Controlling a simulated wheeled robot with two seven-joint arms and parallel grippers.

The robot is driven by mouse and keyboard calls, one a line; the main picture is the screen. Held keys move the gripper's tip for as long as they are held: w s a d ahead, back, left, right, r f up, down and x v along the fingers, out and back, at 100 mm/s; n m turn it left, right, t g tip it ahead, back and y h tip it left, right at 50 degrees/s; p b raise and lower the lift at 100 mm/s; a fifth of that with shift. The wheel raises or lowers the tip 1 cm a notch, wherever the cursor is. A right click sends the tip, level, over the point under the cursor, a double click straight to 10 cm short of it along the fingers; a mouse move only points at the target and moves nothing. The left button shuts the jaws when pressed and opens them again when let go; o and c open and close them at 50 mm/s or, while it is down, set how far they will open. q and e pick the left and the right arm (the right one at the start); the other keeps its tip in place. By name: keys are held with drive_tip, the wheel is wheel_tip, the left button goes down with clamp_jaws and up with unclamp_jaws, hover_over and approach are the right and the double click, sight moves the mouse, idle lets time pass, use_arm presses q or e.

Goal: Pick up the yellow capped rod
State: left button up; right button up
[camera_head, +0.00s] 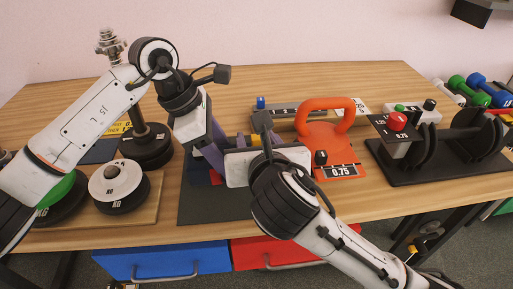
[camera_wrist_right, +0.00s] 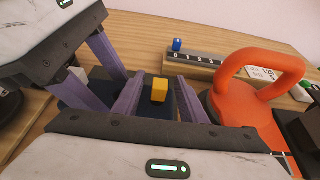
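The yellow cap (camera_wrist_right: 159,90) of the rod shows in the right wrist view, between the fingers of my right gripper (camera_wrist_right: 160,84). Gaps show on both sides of the cap, so these fingers are open around it and do not appear to touch it. The rod's lower part is hidden. In the head view only a bit of yellow (camera_head: 255,140) shows behind my right wrist. My left gripper (camera_head: 212,157) is just left of the right one, its purple fingers spread and apparently empty. In the wrist view the left gripper (camera_wrist_right: 105,88) is very close to the right fingers.
Behind is a grey rail with a blue piece (camera_head: 261,102). Weight plates (camera_head: 119,187) lie on a board at left. A black rack (camera_head: 425,165) stands at right. The table's front edge is near.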

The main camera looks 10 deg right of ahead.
drive_tip(key=x, duration=0.3)
drive_tip(key=shift+w+f, duration=0.1)
drive_tip(key=shift+w, duration=0.1)
drive_tip(key=shift+c, duration=0.2)
clamp_jaws()
use_arm(q)
drive_tip(key=shift+r, duration=0.1)
use_arm(e)
wheel_tip(320, 180, up, 10)
